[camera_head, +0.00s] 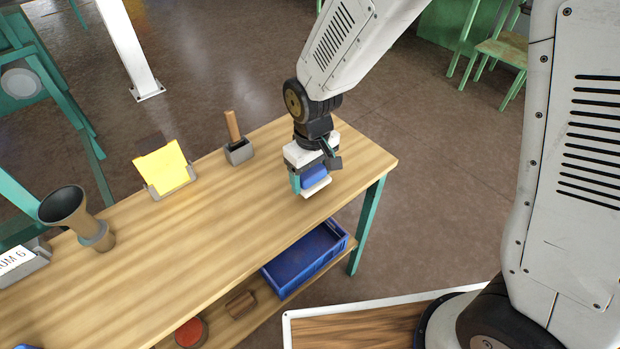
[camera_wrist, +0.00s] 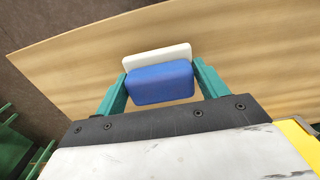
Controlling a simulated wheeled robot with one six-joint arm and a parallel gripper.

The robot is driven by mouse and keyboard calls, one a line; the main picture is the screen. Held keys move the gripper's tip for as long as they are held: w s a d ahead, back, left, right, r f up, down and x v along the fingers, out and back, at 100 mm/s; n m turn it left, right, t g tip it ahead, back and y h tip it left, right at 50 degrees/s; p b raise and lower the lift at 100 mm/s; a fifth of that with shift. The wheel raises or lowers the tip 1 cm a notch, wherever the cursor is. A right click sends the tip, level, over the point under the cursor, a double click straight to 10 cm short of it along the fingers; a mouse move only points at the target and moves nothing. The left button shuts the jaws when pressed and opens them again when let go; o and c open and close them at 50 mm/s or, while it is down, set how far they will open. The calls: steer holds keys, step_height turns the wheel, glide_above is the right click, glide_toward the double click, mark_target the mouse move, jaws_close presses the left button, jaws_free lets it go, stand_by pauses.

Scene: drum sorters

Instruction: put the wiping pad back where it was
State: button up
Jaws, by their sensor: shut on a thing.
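The wiping pad has a blue upper block and a white lower layer (camera_head: 317,187). My gripper (camera_head: 313,180) is shut on it near the right end of the wooden table (camera_head: 230,220). In the wrist view the blue part of the pad (camera_wrist: 160,84) sits between the two green fingers, with the white layer showing beyond it. The pad is at or just over the tabletop; I cannot tell whether it touches.
On the table stand a grey block with a wooden handle (camera_head: 239,152), a yellow sheet in a holder (camera_head: 164,168) and a dark funnel-shaped cup (camera_head: 68,208). A blue crate (camera_head: 305,258) is on the lower shelf.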

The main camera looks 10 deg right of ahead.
mark_target(313, 184)
steer(key=shift+s+d+f, duration=0.1)
steer(key=shift+s+f, duration=0.05)
steer(key=shift+f, duration=1.4)
steer(key=shift+f, duration=0.1)
steer(key=o, duration=0.9)
steer(key=shift+o, duration=0.2)
